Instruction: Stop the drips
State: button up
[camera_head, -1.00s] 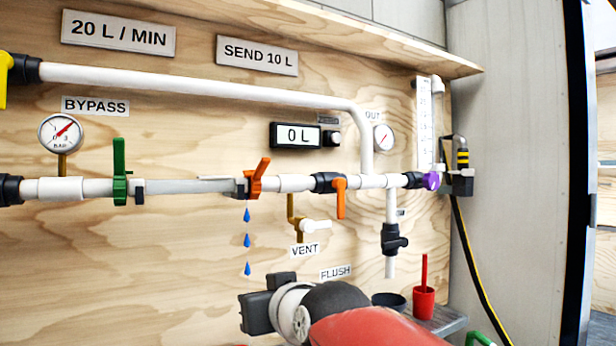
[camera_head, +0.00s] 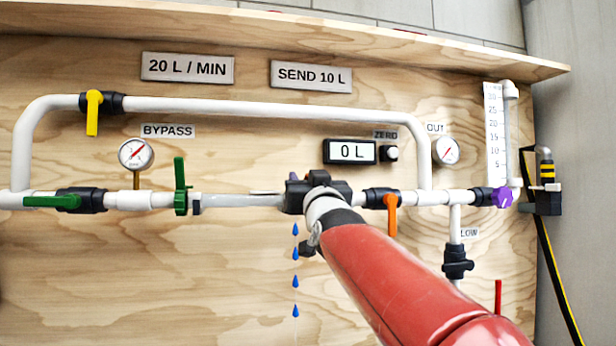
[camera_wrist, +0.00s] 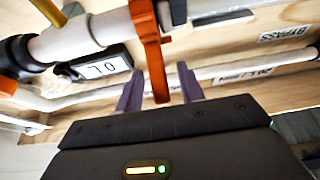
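Several blue drops (camera_head: 295,254) hang in a line below the main white pipe (camera_head: 240,200) in the head view. My gripper (camera_head: 318,188) is at the pipe just above them and hides the joint there. In the wrist view an orange clamp or lever (camera_wrist: 152,45) stands between the two purple-grey fingers of my gripper (camera_wrist: 159,70). The fingers are open, with a gap visible on either side of the orange part. A green clamp (camera_head: 180,187) sits upright on the pipe to the left.
An orange valve handle (camera_head: 391,212) hangs down just right of my gripper. Green (camera_head: 52,202), yellow (camera_head: 93,112) and purple (camera_head: 502,196) handles are on the pipes. The display (camera_head: 350,151) reads 0 L. A wooden shelf (camera_head: 300,38) overhangs the panel.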

jog(key=shift+w+r, duration=0.1)
jog(key=shift+w, duration=0.1)
grip_shut()
